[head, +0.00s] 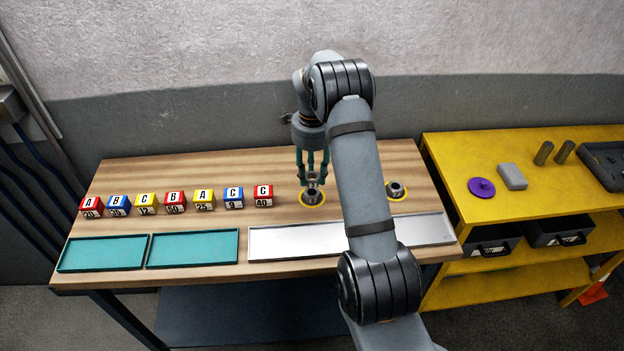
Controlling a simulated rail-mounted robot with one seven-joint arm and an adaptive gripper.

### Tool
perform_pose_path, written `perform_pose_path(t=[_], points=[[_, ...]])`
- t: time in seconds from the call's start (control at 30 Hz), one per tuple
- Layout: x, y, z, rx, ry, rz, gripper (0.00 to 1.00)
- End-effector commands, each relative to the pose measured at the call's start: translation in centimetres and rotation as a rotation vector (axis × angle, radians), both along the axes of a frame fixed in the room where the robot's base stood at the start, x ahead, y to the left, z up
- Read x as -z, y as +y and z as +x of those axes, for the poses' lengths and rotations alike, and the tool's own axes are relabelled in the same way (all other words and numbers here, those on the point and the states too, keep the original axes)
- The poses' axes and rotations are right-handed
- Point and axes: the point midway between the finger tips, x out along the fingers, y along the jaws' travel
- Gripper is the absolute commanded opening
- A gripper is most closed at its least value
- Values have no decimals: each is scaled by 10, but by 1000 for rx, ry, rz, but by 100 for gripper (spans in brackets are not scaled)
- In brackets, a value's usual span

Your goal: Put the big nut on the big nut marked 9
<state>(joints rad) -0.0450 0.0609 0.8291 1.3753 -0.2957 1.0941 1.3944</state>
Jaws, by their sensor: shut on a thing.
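My gripper (312,174), with teal fingers, points down over the wooden bench. It is shut on a grey piece, which I take to be the big nut (313,179); the fingers partly hide it. Just below it, a dark grey nut (312,197) sits inside a yellow ring on the bench. Whether the held nut touches this one, I cannot tell. A second grey nut (396,190) sits in another yellow ring to the right, beyond my arm. No number is readable on either nut.
A row of lettered, numbered cubes (174,202) stands left of the gripper. Teal trays (192,248) and a pale tray (290,242) line the front edge. A yellow shelf (530,203) at the right carries a purple disc (481,187), a grey block (511,176) and dark cylinders.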

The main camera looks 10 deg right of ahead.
Motion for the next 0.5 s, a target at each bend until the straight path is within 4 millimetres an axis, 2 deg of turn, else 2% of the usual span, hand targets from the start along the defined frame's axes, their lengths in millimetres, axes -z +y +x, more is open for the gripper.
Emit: perform_pose_path(t=[0.23,0.5], points=[[32,0,-1,-2,5,0,3],[38,0,0,-1,1,0,3]])
